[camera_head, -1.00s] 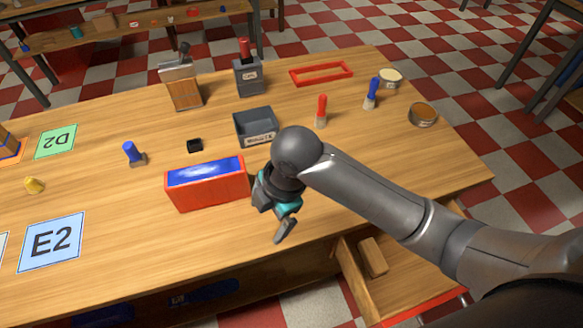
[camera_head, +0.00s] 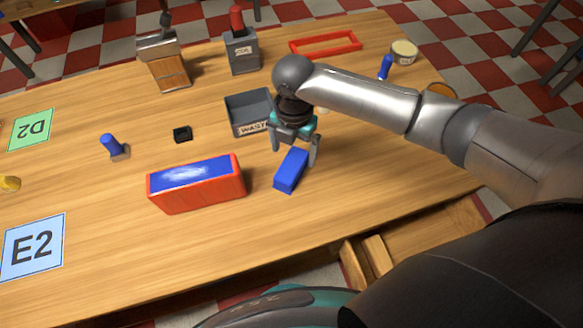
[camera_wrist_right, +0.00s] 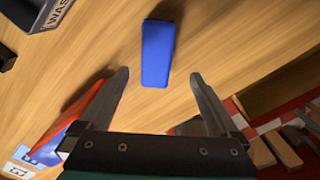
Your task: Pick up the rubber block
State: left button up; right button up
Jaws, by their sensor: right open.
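A blue block (camera_head: 290,171), which looks like the rubber block, lies on the wooden table right of the red box with a blue top. My right gripper (camera_head: 295,152) is over its far end, pointing down, open and empty. In the right wrist view the block (camera_wrist_right: 158,54) lies ahead of the fingertips, roughly in line with the gap between the open fingers (camera_wrist_right: 159,77). It looks free of both fingers; the exact height gap is hard to tell. My left gripper is not in view.
The red box (camera_head: 200,188) stands close left of the block. A grey waste bin (camera_head: 248,113) is just behind the gripper. A small black part (camera_head: 182,134) and a blue-handled stamp (camera_head: 112,146) lie farther left. An open drawer (camera_head: 425,240) is at front right.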

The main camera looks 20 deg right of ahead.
aim_at(292, 164)
jog(key=shift+f, duration=0.8)
jog(key=shift+w+f, duration=0.1)
jog(key=shift+f, duration=0.7)
jog(key=f, duration=0.1)
jog(key=f+b, duration=0.1)
jog(key=f, duration=0.1)
jog(key=shift+w+a+f, duration=0.15)
jog(key=shift+w+f, duration=0.05)
jog(key=shift+f, duration=0.1)
jog(key=shift+f+b, duration=0.35)
jog(key=shift+f, duration=0.1)
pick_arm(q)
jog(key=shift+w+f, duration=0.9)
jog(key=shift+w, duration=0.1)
pick_arm(e)
jog(key=shift+c, duration=0.6)
grip_shut()
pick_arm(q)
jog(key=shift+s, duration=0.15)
